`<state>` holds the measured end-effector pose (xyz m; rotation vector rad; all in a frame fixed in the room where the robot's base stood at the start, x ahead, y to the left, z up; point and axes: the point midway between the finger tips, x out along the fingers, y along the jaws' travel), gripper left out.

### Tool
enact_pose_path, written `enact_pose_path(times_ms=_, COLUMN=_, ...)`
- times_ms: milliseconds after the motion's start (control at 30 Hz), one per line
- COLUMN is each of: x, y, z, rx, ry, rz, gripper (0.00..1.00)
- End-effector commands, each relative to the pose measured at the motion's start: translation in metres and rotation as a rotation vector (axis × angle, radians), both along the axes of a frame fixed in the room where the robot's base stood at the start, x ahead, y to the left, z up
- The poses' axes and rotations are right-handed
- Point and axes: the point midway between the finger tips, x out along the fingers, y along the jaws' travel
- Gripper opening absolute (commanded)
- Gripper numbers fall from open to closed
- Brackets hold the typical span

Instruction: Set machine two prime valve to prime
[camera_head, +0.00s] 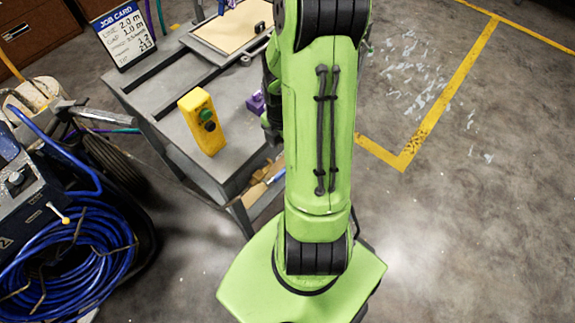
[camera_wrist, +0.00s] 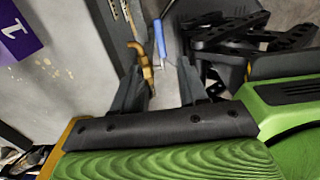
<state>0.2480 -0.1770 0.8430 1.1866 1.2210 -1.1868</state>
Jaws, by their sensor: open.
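Machine two (camera_head: 28,205) stands at the left edge of the head view, with a "2" on its dark panel and a coil of blue hose (camera_head: 75,255) hanging on it.
A grey metal table (camera_head: 165,125) holds a yellow button box (camera_head: 202,122), a job card (camera_head: 123,35) and a purple item (camera_head: 256,103). The wrist view shows a purple block marked "1" (camera_wrist: 18,32), a brass hook (camera_wrist: 140,60) and a blue-handled item (camera_wrist: 160,38). Floor at right is clear.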

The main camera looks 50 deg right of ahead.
Motion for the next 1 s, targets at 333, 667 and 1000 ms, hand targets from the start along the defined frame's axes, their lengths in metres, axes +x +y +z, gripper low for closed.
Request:
enact_pose_path(times_ms=333, x=0.0, y=0.001, z=-0.094, rx=0.004, ry=0.002, rz=-0.001, gripper=0.43)
enact_pose_path(times_ms=667, x=0.0, y=0.0, z=-0.13, rx=0.0, ry=0.0, rz=-0.002, gripper=0.43)
enact_pose_path(times_ms=1000, x=0.0, y=0.0, z=-0.129, rx=0.0, ry=0.0, rz=-0.002, gripper=0.21)
